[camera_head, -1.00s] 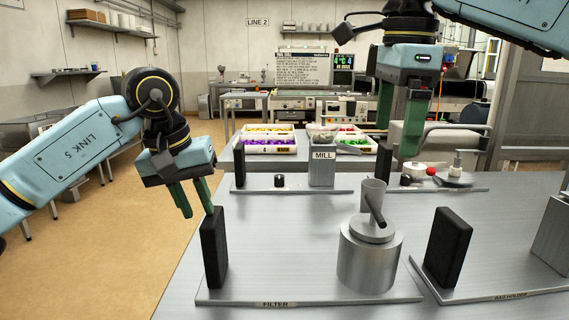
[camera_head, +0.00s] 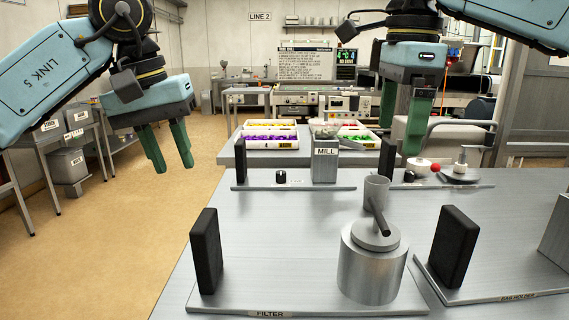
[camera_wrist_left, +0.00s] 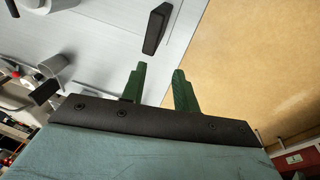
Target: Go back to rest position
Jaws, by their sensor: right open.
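My left gripper (camera_head: 169,148) is raised at the left over the floor, to the left of the metal table. Its green fingers point down and stand a little apart, with nothing between them. The left wrist view shows the same two green fingers (camera_wrist_left: 160,75) apart, with the table edge and floor beyond. My right gripper (camera_head: 414,125) hangs above the back right of the table, green fingers pointing down. It is open, and I see nothing held in it.
The metal table (camera_head: 315,215) carries the filter station with a metal canister (camera_head: 368,268) and black upright blocks (camera_head: 206,250). The mill (camera_head: 325,162) and trays (camera_head: 270,138) stand further back. Open floor (camera_head: 130,235) lies at the left.

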